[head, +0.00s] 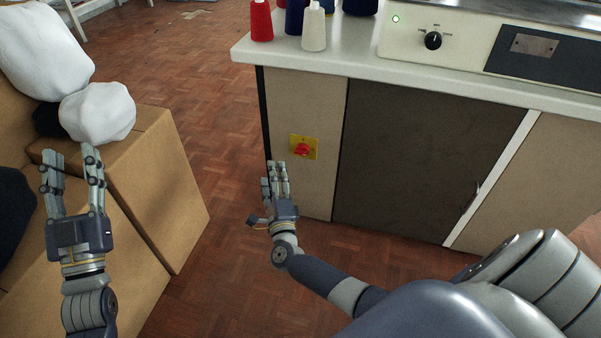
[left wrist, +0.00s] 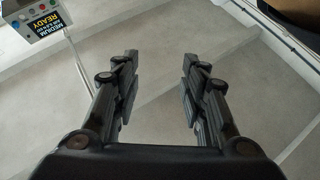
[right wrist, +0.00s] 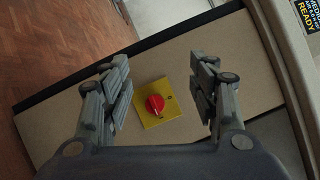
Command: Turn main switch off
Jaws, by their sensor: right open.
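The main switch is a red rotary knob (head: 302,149) on a yellow plate (head: 313,143), mounted on the beige side panel of the cabinet. In the right wrist view the red knob (right wrist: 155,103) sits on its yellow plate (right wrist: 148,119) between the open fingers, a little beyond them. My right gripper (head: 275,170) is open and empty, just below and left of the switch in the head view, and not touching it as far as I can see. My left gripper (head: 72,155) is open and empty, raised over the cardboard boxes at left.
The cabinet has a dark door (head: 410,150) and a white worktop (head: 350,62) with thread cones and a control panel with a black dial (head: 433,40). Cardboard boxes (head: 165,190) with white bundles (head: 97,112) stand at left. Brick-coloured floor (head: 190,70) lies clear between.

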